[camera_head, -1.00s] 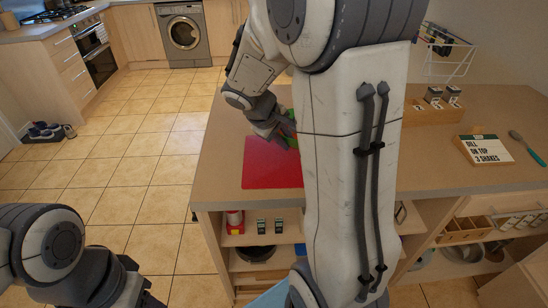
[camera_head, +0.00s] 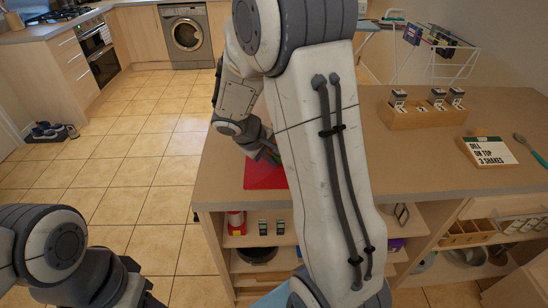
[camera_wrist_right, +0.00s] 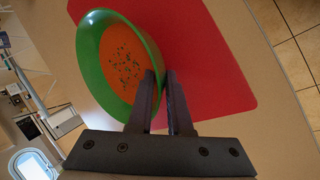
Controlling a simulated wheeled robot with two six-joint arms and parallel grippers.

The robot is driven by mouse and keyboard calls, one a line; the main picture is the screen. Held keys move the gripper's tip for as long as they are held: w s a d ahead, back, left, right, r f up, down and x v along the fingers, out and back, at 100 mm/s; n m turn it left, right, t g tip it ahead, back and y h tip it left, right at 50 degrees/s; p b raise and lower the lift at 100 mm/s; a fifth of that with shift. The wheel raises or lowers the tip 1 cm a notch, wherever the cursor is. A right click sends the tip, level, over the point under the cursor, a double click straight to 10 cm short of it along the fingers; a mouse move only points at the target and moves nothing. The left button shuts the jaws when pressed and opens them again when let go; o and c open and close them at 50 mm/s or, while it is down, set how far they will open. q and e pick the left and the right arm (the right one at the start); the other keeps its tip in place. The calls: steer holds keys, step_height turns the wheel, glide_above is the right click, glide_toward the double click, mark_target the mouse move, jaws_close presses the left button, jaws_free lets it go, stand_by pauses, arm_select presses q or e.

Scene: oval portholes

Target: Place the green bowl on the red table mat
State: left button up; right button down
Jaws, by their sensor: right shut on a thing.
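The green bowl (camera_wrist_right: 93,75) holds orange food with dark green bits. In the right wrist view my right gripper (camera_wrist_right: 160,75) is shut on its rim. The red table mat (camera_wrist_right: 215,60) lies behind and beside the bowl there; part of the bowl overlaps the mat and part reaches past its edge. In the head view the mat (camera_head: 262,177) lies at the counter's left end, partly hidden by my right arm. I cannot tell whether the bowl touches the mat. My left gripper (camera_head: 145,290) is low at left, its fingers unclear.
The wooden counter (camera_head: 420,155) is bare in the middle right. A wooden box with small jars (camera_head: 420,115), a sign (camera_head: 487,152) and a brush (camera_head: 528,147) stand on it. Shelves below hold a dark bowl (camera_head: 257,254) and small jars.

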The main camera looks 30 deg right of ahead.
steer(key=c, duration=0.8)
jaws_free()
steer(key=shift+f, duration=0.1)
steer(key=shift+c, duration=0.2)
